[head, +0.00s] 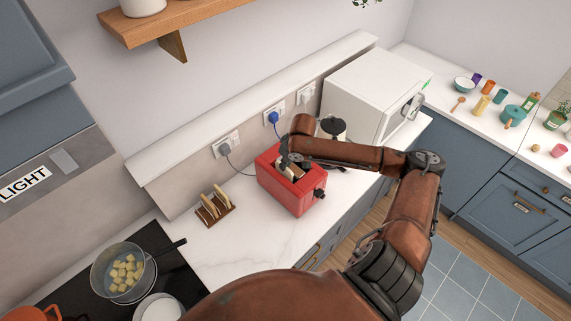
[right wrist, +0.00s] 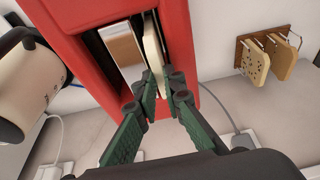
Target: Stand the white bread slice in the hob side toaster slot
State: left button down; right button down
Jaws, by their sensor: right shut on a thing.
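The red toaster (head: 306,196) stands on the counter; its two slots show in the right wrist view (right wrist: 184,28). My right gripper (head: 291,162) is over the toaster's top, and in the wrist view its green fingers (right wrist: 160,92) are shut on a pale bread slice (right wrist: 151,45). The slice is on edge, lined up with the slot on the rack and hob side. Its lower edge is hidden, so how deep it sits I cannot tell. The other slot (right wrist: 123,45) shows a brownish surface inside that I cannot identify. My left gripper is not in view.
A wooden rack (head: 215,213) with slices stands left of the toaster, also in the wrist view (right wrist: 246,60). Beyond it is the black hob (head: 178,275) with a pan of yellow cubes (head: 125,277). A white microwave (head: 355,90) stands to the right. Plugs and sockets line the wall.

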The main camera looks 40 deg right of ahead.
jog(key=c, duration=2)
grip_release()
jog(key=shift+c, duration=0.2)
jog(key=b+v, duration=0.1)
jog(key=v, duration=1.1)
